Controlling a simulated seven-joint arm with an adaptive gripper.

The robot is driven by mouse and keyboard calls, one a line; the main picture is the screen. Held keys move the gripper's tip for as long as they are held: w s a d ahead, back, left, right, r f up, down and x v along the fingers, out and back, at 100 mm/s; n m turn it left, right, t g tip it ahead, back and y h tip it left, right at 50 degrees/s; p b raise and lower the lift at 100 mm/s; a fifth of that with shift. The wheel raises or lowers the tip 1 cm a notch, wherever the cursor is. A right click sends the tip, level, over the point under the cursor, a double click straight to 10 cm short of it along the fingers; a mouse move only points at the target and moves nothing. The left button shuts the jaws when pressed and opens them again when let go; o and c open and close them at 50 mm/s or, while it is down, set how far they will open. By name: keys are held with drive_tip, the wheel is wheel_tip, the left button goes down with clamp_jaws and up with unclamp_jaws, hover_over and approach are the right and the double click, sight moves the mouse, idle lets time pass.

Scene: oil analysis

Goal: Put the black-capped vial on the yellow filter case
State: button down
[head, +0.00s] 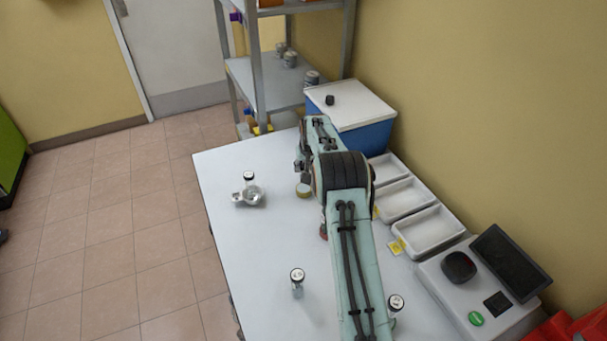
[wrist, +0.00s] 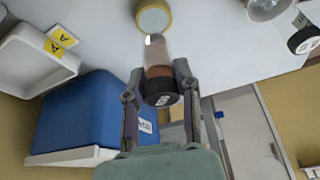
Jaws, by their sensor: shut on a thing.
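The black-capped vial (wrist: 160,88) is held between the fingers of my gripper (wrist: 158,72) in the wrist view. Its cap faces the camera and its clear glass shows brown contents. The round yellow filter case (wrist: 153,17) lies on the table just beyond the vial's far end. I cannot tell whether they touch. In the head view the yellow filter case (head: 304,190) is on the table just below my gripper (head: 301,165). The held vial is not clearly visible there.
Two more vials (head: 297,280) (head: 395,304) stand nearer. White trays (head: 430,232), a blue box (head: 365,137) and a scale (head: 485,290) line the right side. The table's left middle is clear.

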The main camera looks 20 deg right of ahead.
drive_tip(key=shift+w+d+f, duration=0.2)
drive_tip(key=shift+w+f, duration=0.4)
drive_tip(key=shift+f, duration=1.6)
drive_tip(key=shift+f, duration=0.2)
drive_tip(key=c, duration=0.8)
unclamp_jaws()
drive_tip(key=shift+r, duration=0.15)
